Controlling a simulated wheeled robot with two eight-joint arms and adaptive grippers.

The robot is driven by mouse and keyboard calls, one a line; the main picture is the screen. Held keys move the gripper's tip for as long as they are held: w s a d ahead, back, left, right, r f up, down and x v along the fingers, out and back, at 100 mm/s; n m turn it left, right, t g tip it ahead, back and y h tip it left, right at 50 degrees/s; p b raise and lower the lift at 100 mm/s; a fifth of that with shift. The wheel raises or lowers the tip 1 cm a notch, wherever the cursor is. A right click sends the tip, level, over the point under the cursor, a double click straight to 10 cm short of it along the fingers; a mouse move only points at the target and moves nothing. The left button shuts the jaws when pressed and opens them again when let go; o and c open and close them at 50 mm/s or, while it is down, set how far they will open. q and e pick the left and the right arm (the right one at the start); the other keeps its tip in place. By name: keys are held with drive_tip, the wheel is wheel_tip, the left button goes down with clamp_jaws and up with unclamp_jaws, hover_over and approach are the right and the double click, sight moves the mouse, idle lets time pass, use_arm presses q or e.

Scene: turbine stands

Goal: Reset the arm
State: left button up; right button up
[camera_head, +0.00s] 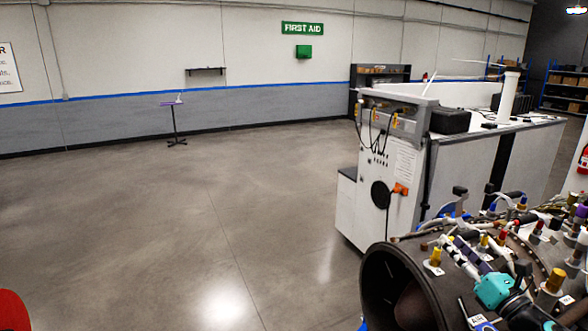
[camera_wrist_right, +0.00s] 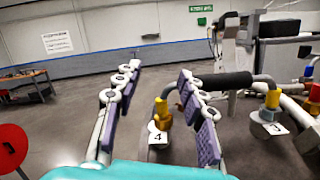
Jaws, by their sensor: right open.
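My right gripper (camera_head: 462,252) is at the lower right of the head view, its teal body (camera_head: 496,290) over the top of the turbine (camera_head: 378,277). In the right wrist view the gripper (camera_wrist_right: 160,76) has its two purple-padded fingers spread apart, with nothing between the pads. A yellow-capped fitting (camera_wrist_right: 161,107) with a tag marked 4 shows beyond and below the gap between the fingers. Another yellow fitting (camera_wrist_right: 272,99) with a numbered tag is to the right. My left gripper is not in view.
Hoses and coloured fittings crowd the turbine's top around the right gripper. A white cabinet (camera_head: 400,160) stands behind it. A red round object (camera_head: 12,312) is at the lower left. A small stand (camera_head: 174,122) is near the far wall. The floor (camera_head: 180,220) between is clear.

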wheel_tip(320, 180, up, 5)
drive_tip(key=a+m+t+h, duration=0.2)
drive_tip(key=m+h, duration=0.4)
drive_tip(key=m, duration=0.5)
drive_tip(key=s+a+f+m+g+y, duration=0.1)
drive_tip(key=s+a+f+m+g, duration=0.6)
drive_tip(key=s+a+f+m, duration=0.6)
drive_tip(key=s+a+f+m+g, duration=0.85)
drive_tip(key=f+m, duration=0.25)
drive_tip(key=f, duration=0.4)
wheel_tip(320, 180, down, 6)
drive_tip(key=t+b, duration=0.1)
drive_tip(key=b, duration=0.6)
drive_tip(key=shift+w+f, duration=0.25)
drive_tip(key=shift+w, duration=0.2)
drive_tip(key=shift+d+r, duration=0.1)
drive_tip(key=shift+o, duration=0.4)
